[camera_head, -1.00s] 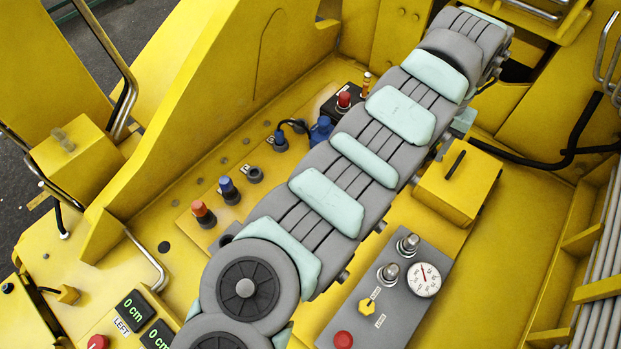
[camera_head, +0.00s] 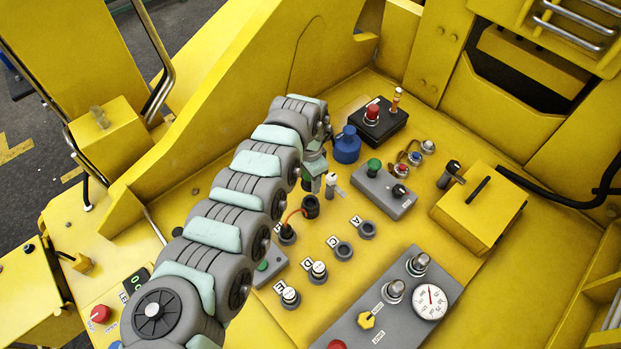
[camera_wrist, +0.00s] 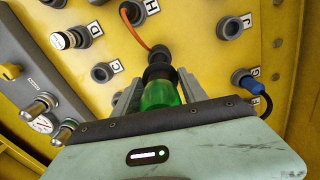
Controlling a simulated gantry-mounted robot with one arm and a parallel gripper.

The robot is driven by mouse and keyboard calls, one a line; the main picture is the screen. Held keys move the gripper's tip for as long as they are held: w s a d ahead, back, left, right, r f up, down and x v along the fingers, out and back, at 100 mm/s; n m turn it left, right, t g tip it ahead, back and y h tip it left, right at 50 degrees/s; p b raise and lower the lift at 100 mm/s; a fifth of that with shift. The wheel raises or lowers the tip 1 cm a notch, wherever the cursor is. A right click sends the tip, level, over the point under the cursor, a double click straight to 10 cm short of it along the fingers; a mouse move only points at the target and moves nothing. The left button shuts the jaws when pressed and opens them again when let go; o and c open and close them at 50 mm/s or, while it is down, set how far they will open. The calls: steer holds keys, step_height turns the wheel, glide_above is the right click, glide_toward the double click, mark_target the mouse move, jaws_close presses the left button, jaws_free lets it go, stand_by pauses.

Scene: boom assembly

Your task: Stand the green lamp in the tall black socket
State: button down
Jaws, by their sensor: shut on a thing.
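My gripper (camera_wrist: 155,98) is shut on the green lamp (camera_wrist: 160,93), whose green body shows between the two fingers in the wrist view. Black parts sit in line beyond the lamp; the tall black socket (camera_wrist: 158,57) is among them, with an orange cable at its side. I cannot tell how far the lamp is in it, or whether they touch. In the head view my gripper (camera_head: 312,178) is just above the tall black socket (camera_head: 310,207). The lamp is mostly hidden there by my arm.
Empty ring sockets (camera_head: 343,250) and white-capped plugs (camera_head: 318,270) stand at the front. A grey box with a green button (camera_head: 374,167) is close on the right, beside a blue cap (camera_head: 347,145). A grey gauge panel (camera_head: 385,308) lies lower right.

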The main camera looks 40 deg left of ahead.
steer(key=shift+d+f+b, duration=0.1)
steer(key=shift+f+b, duration=3.1)
steer(key=shift+f, duration=1.45)
steer(key=c, duration=0.6)
jaws_free()
steer(key=shift+o, duration=0.2)
step_height(320, 180, up, 11)
steer(key=shift+f+b, duration=0.1)
steer(key=shift+b, duration=0.6)
steer(key=shift+w, duration=0.1)
